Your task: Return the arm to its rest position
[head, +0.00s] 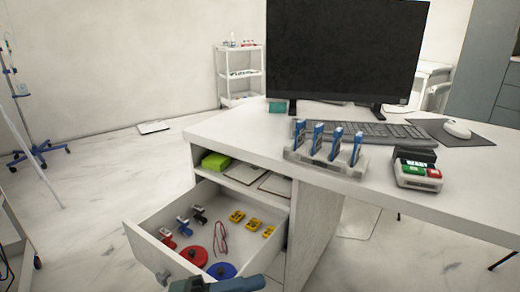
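A blue-grey part of one of my arms (232,285) shows at the bottom edge, in front of the open drawer (150,240). It overlaps the drawer's front in the picture. I cannot tell which arm it belongs to, and no gripper fingers can be made out. The rest of that arm lies below the frame. No other arm shows.
The drawer holds a red disc (193,256), a blue disc (221,270), yellow pieces and small tools. The white desk (240,125) above bears a monitor (345,50), keyboard (350,131), mouse (457,129), blue-item rack (330,165) and small device (417,170).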

